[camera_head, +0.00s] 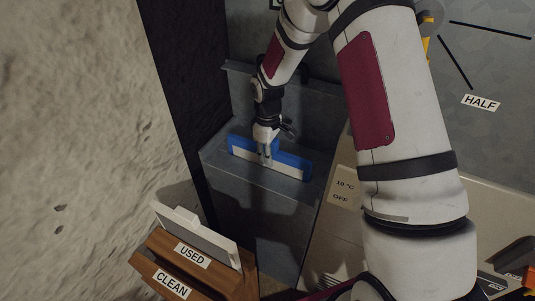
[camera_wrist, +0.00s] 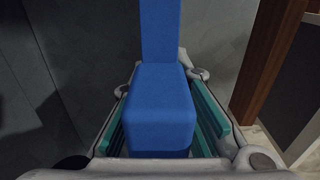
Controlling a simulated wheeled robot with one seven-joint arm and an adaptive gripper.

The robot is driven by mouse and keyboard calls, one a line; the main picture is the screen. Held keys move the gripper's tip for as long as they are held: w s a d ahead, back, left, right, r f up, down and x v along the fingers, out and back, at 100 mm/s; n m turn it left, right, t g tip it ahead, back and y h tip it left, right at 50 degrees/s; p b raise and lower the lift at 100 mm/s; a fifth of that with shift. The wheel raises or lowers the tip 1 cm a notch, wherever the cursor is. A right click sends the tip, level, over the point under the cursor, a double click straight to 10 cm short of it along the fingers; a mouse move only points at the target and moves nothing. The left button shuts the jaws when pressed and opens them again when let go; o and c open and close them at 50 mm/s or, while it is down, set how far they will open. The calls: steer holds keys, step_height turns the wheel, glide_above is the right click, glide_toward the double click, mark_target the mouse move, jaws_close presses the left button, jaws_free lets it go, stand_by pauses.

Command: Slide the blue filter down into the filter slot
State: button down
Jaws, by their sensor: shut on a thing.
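The blue filter (camera_head: 291,161) has a blue upper edge and a pale strip below it. In the head view it is over the top of the grey metal housing (camera_head: 240,180), lying slightly slanted across the picture. My gripper (camera_head: 266,153) points down and is shut on the filter's blue grip at its middle. In the wrist view the blue grip (camera_wrist: 160,105) of the filter sits between the teal finger pads of my gripper (camera_wrist: 160,128). The slot opening is hidden behind the filter, and I cannot tell whether its lower edge is inside.
A wooden rack (camera_head: 232,284) labelled USED and CLEAN stands at the lower left, with a pale panel (camera_head: 196,234) upright in it. A rough stone wall (camera_head: 75,130) fills the left.

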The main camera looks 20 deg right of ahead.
steer(key=shift+f+b, duration=0.3)
steer(key=shift+f, duration=0.3)
steer(key=c, duration=1.4)
jaws_free()
steer(key=shift+c, duration=0.2)
step_height(320, 180, up, 12)
steer(key=shift+r, duration=0.1)
